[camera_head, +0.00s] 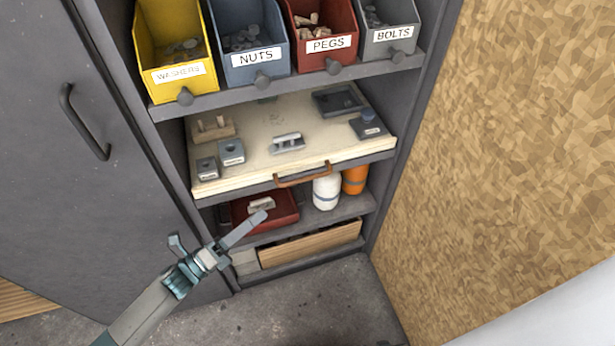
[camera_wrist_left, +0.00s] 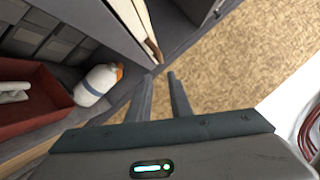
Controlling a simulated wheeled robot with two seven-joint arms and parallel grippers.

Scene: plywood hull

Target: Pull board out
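The cream board (camera_head: 255,150) lies as a pull-out shelf in the grey cabinet, with small fixtures and blocks on top. Its copper-brown handle (camera_head: 302,174) is on the front edge. My left gripper (camera_head: 258,218) is in front of the cabinet, below and left of the handle, apart from it. In the left wrist view, the left gripper's fingers (camera_wrist_left: 159,79) are open with nothing between them. There the board's pale edge (camera_wrist_left: 125,15) and its handle (camera_wrist_left: 152,48) show above the fingertips. My right gripper is not in view.
Above are bins of washers (camera_head: 178,60), nuts (camera_head: 252,50), pegs (camera_head: 322,40) and bolts (camera_head: 390,35). Below stand a red tray (camera_head: 280,207), a white bottle (camera_head: 326,192) and an orange bottle (camera_head: 355,180). A grey door (camera_head: 90,200) is left; a chipboard wall (camera_head: 500,180) is right.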

